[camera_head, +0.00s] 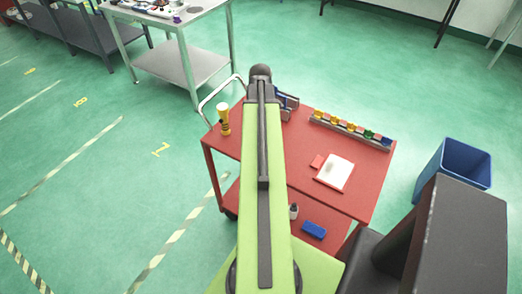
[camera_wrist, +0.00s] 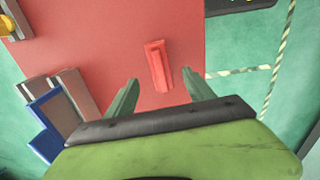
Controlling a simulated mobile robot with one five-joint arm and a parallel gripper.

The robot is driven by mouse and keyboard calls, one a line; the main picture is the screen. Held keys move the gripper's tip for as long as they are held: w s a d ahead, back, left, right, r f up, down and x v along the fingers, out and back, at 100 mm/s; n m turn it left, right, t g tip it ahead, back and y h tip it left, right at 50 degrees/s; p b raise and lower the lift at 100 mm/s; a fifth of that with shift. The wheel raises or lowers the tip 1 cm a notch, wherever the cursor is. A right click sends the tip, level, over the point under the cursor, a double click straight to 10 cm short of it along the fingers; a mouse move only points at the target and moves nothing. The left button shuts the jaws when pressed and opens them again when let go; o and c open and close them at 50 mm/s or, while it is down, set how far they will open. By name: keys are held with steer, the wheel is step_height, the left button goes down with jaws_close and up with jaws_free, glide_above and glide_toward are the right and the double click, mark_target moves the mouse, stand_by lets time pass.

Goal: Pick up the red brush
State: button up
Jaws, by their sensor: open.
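The red brush (camera_wrist: 159,66) shows in the wrist view as a small, narrow red block, slightly tilted. It lies on the red top of the cart (camera_wrist: 105,45). My gripper (camera_wrist: 160,77) is open, with one finger on each side of the brush's near end in the picture. The fingers look apart from the brush, and nothing is between them in their grip. How high they are above it I cannot tell. In the head view my arm covers part of the cart, and I cannot make out the brush or my fingers there.
Blue and grey blocks (camera_wrist: 58,108) stand left of my gripper in the wrist view. A blue bin (camera_head: 455,162) stands right.

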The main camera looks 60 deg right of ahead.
step_height(320, 180, down, 8)
steer(key=b, duration=0.7)
steer(key=shift+w+f, duration=0.15)
steer(key=shift+f, duration=0.1)
steer(key=shift+r, duration=0.2)
jaws_close()
steer(key=shift+r+p, duration=0.1)
steer(key=shift+p, duration=0.2)
steer(key=r+p, duration=0.5)
steer(key=shift+s+r, duration=0.1)
steer(key=shift+s, duration=0.3)
steer(key=s+d+r+p, duration=0.2)
steer(key=s+r+p, duration=0.3)
steer(key=s, duration=0.5)
steer(key=shift+s+d+r+p, duration=0.25)
steer(key=shift+s+r+p, duration=0.05)
steer(key=shift+p, duration=0.1)
